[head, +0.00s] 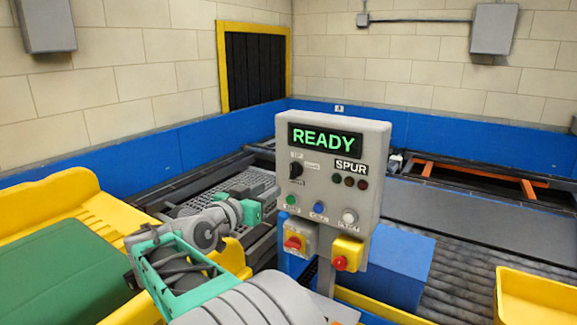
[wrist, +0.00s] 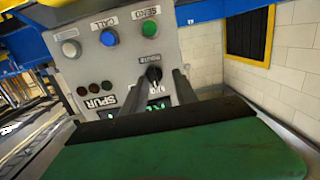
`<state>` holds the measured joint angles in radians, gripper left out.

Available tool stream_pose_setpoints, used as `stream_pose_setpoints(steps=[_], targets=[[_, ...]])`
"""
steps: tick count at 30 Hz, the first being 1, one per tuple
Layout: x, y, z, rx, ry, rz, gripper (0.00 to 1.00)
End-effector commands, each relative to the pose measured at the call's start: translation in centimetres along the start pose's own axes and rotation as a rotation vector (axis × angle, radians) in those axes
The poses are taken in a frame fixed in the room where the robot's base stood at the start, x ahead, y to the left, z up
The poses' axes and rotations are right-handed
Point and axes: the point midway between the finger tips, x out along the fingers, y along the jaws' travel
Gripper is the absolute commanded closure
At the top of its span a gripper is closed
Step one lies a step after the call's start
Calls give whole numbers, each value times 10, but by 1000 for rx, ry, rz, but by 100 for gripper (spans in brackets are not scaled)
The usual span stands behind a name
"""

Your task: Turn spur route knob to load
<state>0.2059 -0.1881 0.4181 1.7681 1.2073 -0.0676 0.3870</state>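The black route knob (head: 296,169) is on the upper left of the grey control panel (head: 334,225), under a display reading READY. The small labels around the knob are too blurred to read surely, and so is its exact setting. In the wrist view the panel shows upside down, with the knob (wrist: 153,73) between the ends of my two grey fingers. My gripper (wrist: 161,80) is open, its fingers apart and pointing at the panel. I cannot tell whether either finger touches the knob. In the head view the fingertips are not clearly seen.
Green (head: 291,200), blue (head: 318,208) and white (head: 349,217) buttons sit below the knob. A roller conveyor (head: 450,270) runs at right, a yellow tray (head: 540,298) at lower right.

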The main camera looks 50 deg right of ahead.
Motion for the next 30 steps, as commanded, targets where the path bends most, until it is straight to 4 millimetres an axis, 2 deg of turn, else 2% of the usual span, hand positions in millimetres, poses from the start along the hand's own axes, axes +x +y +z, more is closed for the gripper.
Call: stream_pose_setpoints(steps=[1, 3, 5, 12, 15, 18, 25, 30], targets=[[5, 7, -13, 6, 48, 36, 65], [11, 14, -24, 13, 85, 62, 65], [18, 16, -26, 15, 90, 67, 65], [64, 20, -31, 15, 87, 67, 65], [77, 20, -31, 14, 86, 66, 65], [84, 20, -30, 15, 86, 63, 65], [85, 20, -29, 15, 86, 62, 65], [84, 20, -29, 15, 86, 62, 79]])
